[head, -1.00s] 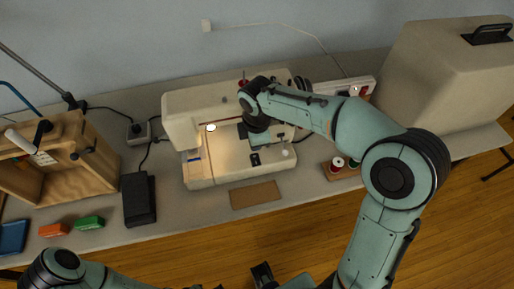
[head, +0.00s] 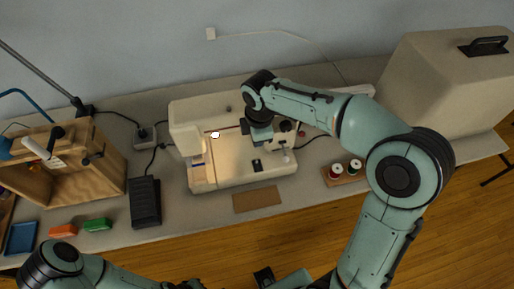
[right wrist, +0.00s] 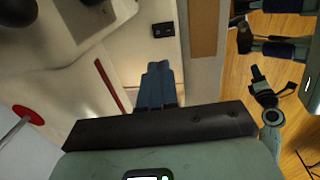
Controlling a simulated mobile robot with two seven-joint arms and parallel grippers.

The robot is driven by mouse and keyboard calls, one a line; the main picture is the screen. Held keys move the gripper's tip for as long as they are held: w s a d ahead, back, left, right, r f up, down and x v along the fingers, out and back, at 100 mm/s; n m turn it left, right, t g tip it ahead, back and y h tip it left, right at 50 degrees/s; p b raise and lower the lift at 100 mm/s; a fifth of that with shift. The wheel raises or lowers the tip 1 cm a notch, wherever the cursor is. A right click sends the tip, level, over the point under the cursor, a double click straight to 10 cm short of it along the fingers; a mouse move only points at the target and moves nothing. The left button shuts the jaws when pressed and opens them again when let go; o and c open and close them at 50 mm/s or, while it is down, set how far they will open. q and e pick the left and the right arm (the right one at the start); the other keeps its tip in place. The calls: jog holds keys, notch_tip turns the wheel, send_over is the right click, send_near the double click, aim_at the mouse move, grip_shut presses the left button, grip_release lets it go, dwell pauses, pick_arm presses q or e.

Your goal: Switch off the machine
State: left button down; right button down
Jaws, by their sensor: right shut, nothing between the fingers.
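The machine, a cream sewing machine (head: 205,112), stands on the grey table in the head view, its lamp spot bright. A small black rocker switch (head: 257,165) sits on its base at the front. It also shows in the right wrist view (right wrist: 163,30), beyond my fingertips and apart from them. My right gripper (right wrist: 160,68) is shut and empty, its blue-grey fingers together over the machine. In the head view my right wrist hides part of the machine's right side. My left arm enters at the bottom left; the state of its gripper cannot be made out.
A black foot pedal (head: 145,202) and wooden box (head: 100,170) stand left. A brown pad (head: 257,199) lies before the machine. Thread spools (head: 335,171) sit right on a small board. A large cream case (head: 440,90) stands at the back right.

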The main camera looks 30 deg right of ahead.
pick_arm(q)
jog(key=shift+s+f+b, duration=0.1)
jog(key=shift+f+b, duration=0.1)
jog(key=shift+b, duration=0.25)
pick_arm(e)
send_near(256, 163)
jog(key=f, duration=0.4)
jog(key=w+f, duration=0.1)
jog(key=f, duration=0.1)
jog(key=shift+w+d+f, duration=0.1)
jog(key=shift+d+f, duration=0.15)
jog(key=shift+f, duration=0.15)
jog(key=shift+f, duration=0.25)
pick_arm(q)
jog(key=shift+s+f, duration=0.1)
jog(key=shift+f, duration=0.1)
pick_arm(e)
jog(key=shift+f, duration=0.1)
